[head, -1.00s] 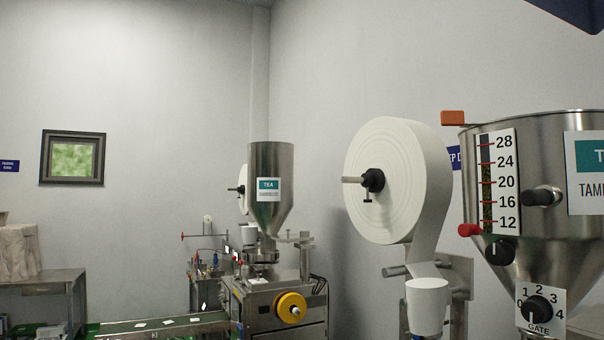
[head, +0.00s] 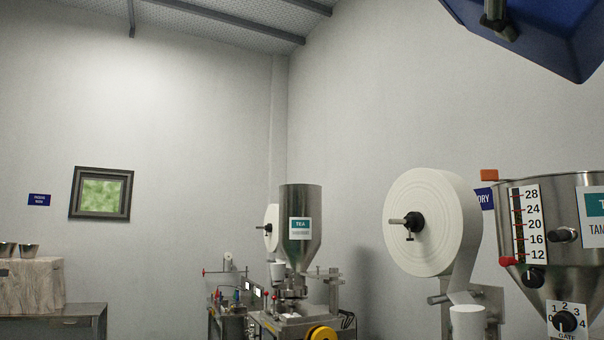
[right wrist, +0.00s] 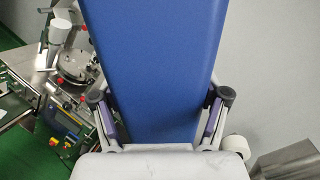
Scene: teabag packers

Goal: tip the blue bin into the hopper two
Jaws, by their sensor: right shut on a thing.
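The blue bin (head: 550,38) hangs at the top right of the head view, above the near hopper's rim and cut off by the frame; its contents are hidden. In the right wrist view the blue bin (right wrist: 155,65) fills the middle. My right gripper (right wrist: 163,97) has one finger on each side of it and is shut on it. A near steel hopper (head: 555,190) with a level scale and gate dial stands at the right. A far steel hopper (head: 300,255) with a TEA label stands mid-view. No number two shows on either. My left gripper is out of view.
A large white paper roll (head: 432,222) stands just left of the near hopper. An orange block (head: 489,175) is at that hopper's rim. A table (head: 60,322) with a sack-like block and metal bowls stands far left.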

